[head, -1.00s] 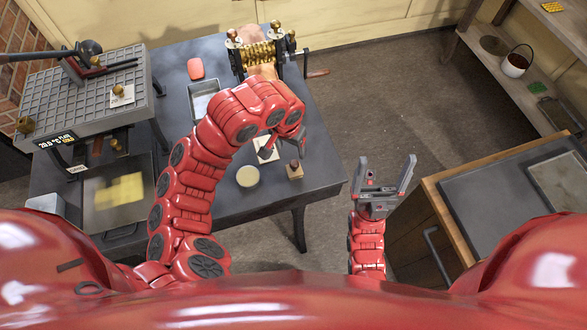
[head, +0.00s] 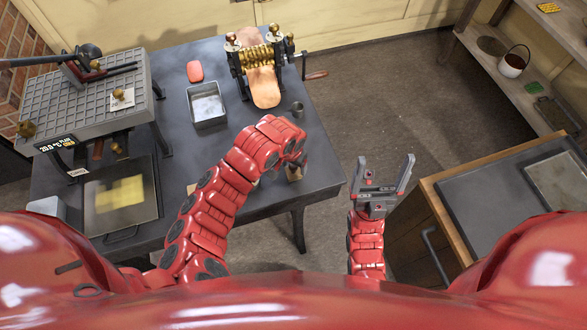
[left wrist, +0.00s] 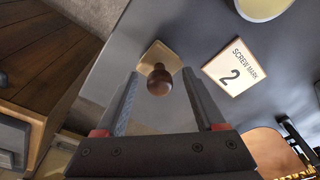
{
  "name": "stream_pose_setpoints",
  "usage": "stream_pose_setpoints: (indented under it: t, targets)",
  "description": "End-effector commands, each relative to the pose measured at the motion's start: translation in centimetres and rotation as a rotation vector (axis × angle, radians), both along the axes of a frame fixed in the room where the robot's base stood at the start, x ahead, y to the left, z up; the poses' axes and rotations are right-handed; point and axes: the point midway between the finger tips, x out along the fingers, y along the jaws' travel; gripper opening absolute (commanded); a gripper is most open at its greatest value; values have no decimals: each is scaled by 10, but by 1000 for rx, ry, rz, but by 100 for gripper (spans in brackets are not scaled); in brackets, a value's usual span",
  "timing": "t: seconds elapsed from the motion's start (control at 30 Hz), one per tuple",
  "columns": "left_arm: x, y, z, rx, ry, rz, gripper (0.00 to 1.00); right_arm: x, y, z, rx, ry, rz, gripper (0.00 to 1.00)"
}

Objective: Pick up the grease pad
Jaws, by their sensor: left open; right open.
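A pale block with a dark brown knob (left wrist: 158,80), which looks like the grease pad, stands on the dark table in the left wrist view. In the head view its block (head: 294,174) shows only in part behind my left arm. My left gripper (left wrist: 159,76) is open, with its fingertips on either side of the knob in the picture. I cannot tell whether they touch it. In the head view my left gripper (head: 298,158) is mostly hidden by its own arm. My right gripper (head: 386,170) is open and empty, to the right of the table.
A "SCREW MARK 2" card (left wrist: 234,72) and part of a pale round dish (left wrist: 262,6) lie near the knob. Farther back are a small metal cup (head: 298,109), a metal tray (head: 191,108), a red block (head: 195,71) and a roller machine (head: 261,58). A wooden cabinet (head: 440,215) stands right.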

Motion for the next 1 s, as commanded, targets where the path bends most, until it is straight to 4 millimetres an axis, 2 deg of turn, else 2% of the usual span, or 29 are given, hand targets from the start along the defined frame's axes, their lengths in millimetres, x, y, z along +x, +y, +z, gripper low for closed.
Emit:
stream_pose_setpoints:
  t: [0.3,0.6,0.7,1.0]
  targets:
    - [1,0,-3,-1,-2,0,69,0,0,1,0,0,0,90]
    - [1,0,-3,-2,-1,1,15,0,0,1,0,0,0,90]
    - [1,0,-3,-2,-1,1,0,0,0,1,0,0,0,90]
    - [1,0,-3,-2,-1,1,0,0,0,1,0,0,0,90]
